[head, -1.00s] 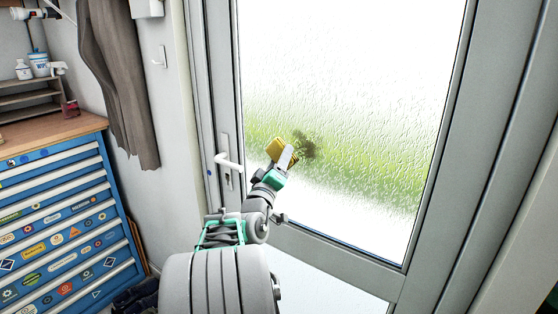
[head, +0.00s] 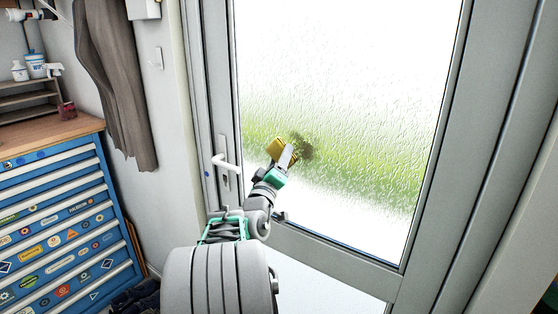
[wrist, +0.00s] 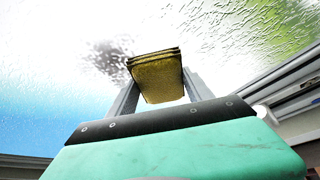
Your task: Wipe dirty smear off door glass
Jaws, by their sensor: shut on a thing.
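My gripper (head: 284,157) is shut on a folded yellow cloth or sponge (head: 279,148). In the wrist view the yellow pad (wrist: 157,78) sits between the two fingers, tilted, close to the glass; I cannot tell whether it touches. The dark smear (head: 302,147) is on the door glass (head: 350,80), just right of the pad and partly hidden behind my gripper. In the wrist view the smear (wrist: 108,58) shows as a grey blotch left of the pad.
A white door handle (head: 228,162) is close to the left of my gripper. The grey door frame (head: 340,258) runs below the glass. A blue toolchest (head: 60,220) with stickers stands at the left. A brown garment (head: 115,80) hangs on the wall.

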